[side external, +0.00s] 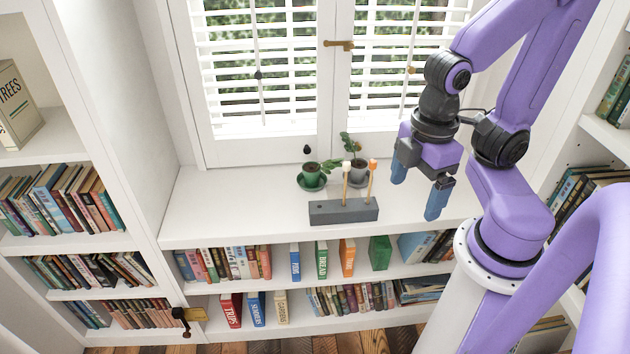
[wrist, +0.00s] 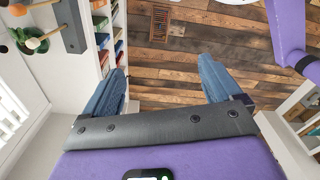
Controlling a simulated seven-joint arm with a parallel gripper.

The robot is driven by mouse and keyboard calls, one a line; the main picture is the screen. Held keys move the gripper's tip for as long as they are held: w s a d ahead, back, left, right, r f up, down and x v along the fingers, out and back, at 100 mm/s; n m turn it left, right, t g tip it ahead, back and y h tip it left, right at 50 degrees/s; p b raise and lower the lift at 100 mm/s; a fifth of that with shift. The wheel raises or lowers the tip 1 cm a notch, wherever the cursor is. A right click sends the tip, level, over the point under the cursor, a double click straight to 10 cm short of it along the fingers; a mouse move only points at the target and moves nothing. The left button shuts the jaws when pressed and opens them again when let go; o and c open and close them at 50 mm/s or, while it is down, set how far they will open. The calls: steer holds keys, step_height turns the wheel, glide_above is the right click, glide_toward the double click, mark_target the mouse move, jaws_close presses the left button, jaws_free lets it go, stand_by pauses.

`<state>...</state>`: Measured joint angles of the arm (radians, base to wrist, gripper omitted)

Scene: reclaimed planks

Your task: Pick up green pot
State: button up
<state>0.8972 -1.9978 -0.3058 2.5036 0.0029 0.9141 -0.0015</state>
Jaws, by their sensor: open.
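In the wrist view the green pot (wrist: 22,38) shows at the upper left, partly behind a wooden mallet-like stick. My gripper (side external: 415,190) is open and empty, above the ledge to the right of the pot and well apart from it. In the wrist view my gripper (wrist: 158,80) has its two blue fingers spread wide, with the wooden floor below between them.
A dark grey pot (side external: 357,172) with a plant stands just right of the green pot. A grey block (side external: 343,211) holding two upright sticks with round heads stands in front of both. Shelves of books (side external: 225,262) lie below the ledge. The ledge's left part is clear.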

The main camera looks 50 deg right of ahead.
steer(key=w+d+f+m+t+h, duration=0.1)
steer(key=w+f+m, duration=0.1)
steer(key=w+m, duration=0.65)
steer(key=w+f+m+t+h, duration=0.1)
steer(key=w+f+m, duration=0.15)
steer(key=w, duration=1.15)
steer(key=m+h, duration=0.2)
steer(key=m, duration=1.1)
glide_above(312, 169)
steer(key=s+a, duration=0.4)
steer(key=a, duration=0.3)
step_height(312, 169, down, 11)
steer(key=x, duration=1.1)
steer(key=d+x, duration=0.1)
steer(key=x, duration=0.4)
steer(key=shift+w+d+f, duration=0.15)
steer(key=shift+w+d, duration=0.1)
steer(key=shift+w, duration=0.05)
steer(key=shift+c, duration=0.3)
